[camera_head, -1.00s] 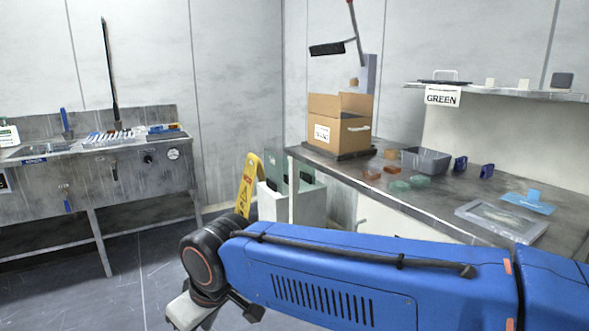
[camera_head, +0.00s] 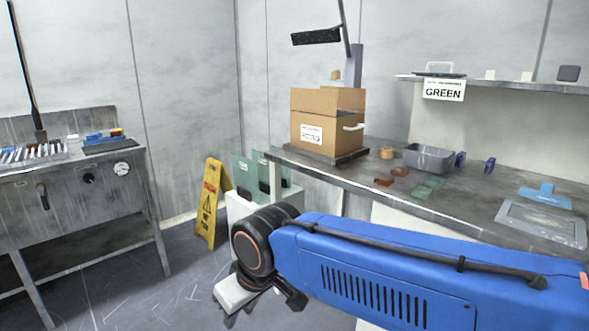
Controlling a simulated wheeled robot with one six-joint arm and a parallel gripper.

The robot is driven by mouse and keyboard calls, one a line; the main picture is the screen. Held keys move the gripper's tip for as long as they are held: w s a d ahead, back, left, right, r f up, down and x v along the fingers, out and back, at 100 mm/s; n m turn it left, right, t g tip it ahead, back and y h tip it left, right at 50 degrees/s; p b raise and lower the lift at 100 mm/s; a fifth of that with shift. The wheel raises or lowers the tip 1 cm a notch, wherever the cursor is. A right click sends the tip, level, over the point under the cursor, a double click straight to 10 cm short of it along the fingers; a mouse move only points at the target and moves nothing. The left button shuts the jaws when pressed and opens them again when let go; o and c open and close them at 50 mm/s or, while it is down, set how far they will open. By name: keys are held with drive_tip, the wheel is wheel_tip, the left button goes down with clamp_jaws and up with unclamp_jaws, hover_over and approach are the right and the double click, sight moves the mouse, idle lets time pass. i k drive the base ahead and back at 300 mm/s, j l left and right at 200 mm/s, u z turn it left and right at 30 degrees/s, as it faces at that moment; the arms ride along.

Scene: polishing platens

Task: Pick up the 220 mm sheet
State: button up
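No sheet that I can read as 220 mm shows. A flat grey framed sheet or tray (camera_head: 543,222) lies at the right of the bench. Greenish clear sheets (camera_head: 245,171) stand upright in a white holder (camera_head: 298,198) left of the bench; their labels are too small to read. My blue arm crosses the lower right. Its end, with my gripper (camera_head: 258,297), hangs at the bottom middle, in front of and below the holder, apart from the sheets. The fingers are partly hidden, and I see nothing held.
A yellow floor sign (camera_head: 211,200) stands beside the holder. Floor between is clear.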

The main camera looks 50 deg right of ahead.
sight(264, 172)
drive_tip(key=i+j+z, duration=0.2)
drive_tip(key=i+z, duration=0.2)
drive_tip(key=i+j+z, duration=0.25)
drive_tip(key=z, duration=0.15)
drive_tip(key=i+j+z, duration=0.45)
drive_tip(key=j+z, duration=0.3)
drive_tip(key=j, duration=0.15)
drive_tip(key=i+j+z, duration=0.1)
drive_tip(key=i, duration=0.2)
